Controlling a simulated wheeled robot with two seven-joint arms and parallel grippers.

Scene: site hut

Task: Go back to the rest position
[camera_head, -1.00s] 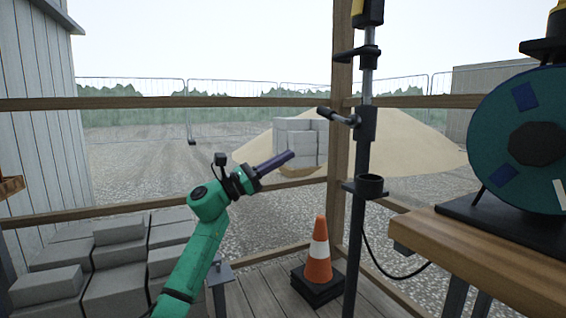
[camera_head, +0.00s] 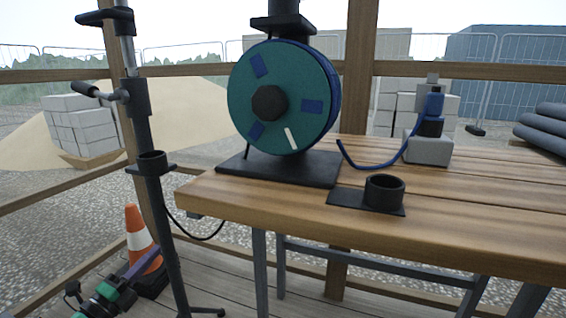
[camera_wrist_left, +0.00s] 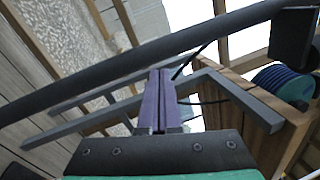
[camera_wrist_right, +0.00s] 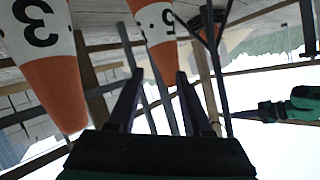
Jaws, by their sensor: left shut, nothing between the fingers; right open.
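My left gripper (camera_head: 152,252) is low at the left of the head view, in front of the traffic cone and left of the black stand. Its two purple fingers are pressed together in the left wrist view (camera_wrist_left: 160,74), with nothing between them. A dark pole crosses that view just beyond the fingertips. My right gripper (camera_wrist_right: 158,76) shows only in the right wrist view. Its fingers are apart and the gap holds nothing. Two orange-and-white cones, marked 3 (camera_wrist_right: 45,45) and 5 (camera_wrist_right: 160,40), appear beyond it, upside down in that view.
A black stand (camera_head: 160,220) rises near my left gripper, with the traffic cone (camera_head: 138,235) behind.

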